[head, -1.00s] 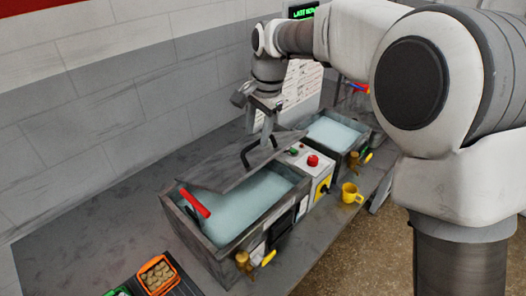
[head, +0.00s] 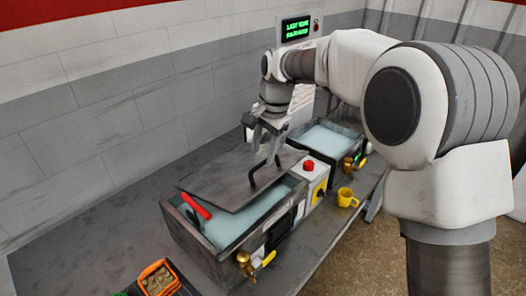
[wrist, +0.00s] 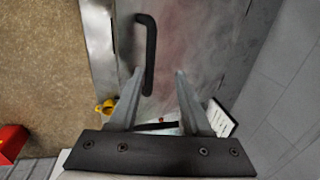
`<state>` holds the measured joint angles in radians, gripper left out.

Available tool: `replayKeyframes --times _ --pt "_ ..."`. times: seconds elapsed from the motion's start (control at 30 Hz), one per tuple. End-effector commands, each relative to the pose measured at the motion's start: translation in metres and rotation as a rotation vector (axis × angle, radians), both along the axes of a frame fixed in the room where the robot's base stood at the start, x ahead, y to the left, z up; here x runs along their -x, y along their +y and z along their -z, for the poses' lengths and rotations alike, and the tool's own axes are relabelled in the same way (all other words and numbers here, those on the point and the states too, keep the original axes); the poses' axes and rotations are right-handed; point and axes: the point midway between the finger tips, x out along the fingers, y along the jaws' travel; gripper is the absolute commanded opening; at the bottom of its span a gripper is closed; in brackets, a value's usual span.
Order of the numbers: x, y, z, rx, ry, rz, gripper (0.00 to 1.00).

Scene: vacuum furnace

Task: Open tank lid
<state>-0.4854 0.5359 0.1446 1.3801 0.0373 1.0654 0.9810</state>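The grey tank lid (head: 225,180) lies tilted over the near tank (head: 188,232), covering its back part. Pale liquid (head: 245,222) shows along the uncovered front. The lid's black bar handle (head: 265,177) stands up near its right end. My gripper (head: 268,142) is above that end of the lid. In the wrist view, my gripper (wrist: 159,73) is open, with nothing between its fingers. The handle (wrist: 150,50) shows beyond the fingertips, nearer the left finger and overlapping its tip in the picture. I cannot tell whether they touch.
A red bar (head: 196,206) sits at the near tank's left end. A control box with a red button (head: 308,167) separates it from a second liquid-filled tank (head: 325,135). A yellow mug (head: 347,197) and brass taps (head: 245,263) line the front.

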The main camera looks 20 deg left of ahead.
Motion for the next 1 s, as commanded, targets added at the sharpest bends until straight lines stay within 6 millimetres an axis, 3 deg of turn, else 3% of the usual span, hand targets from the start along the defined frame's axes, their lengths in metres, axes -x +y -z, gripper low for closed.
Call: replayKeyframes --times 0.33,1.0 --pt "0.0 0.001 -0.004 -0.003 -0.001 -0.001 0.45" --pt "-0.003 0.006 -0.051 0.0 0.0 0.0 0.45"
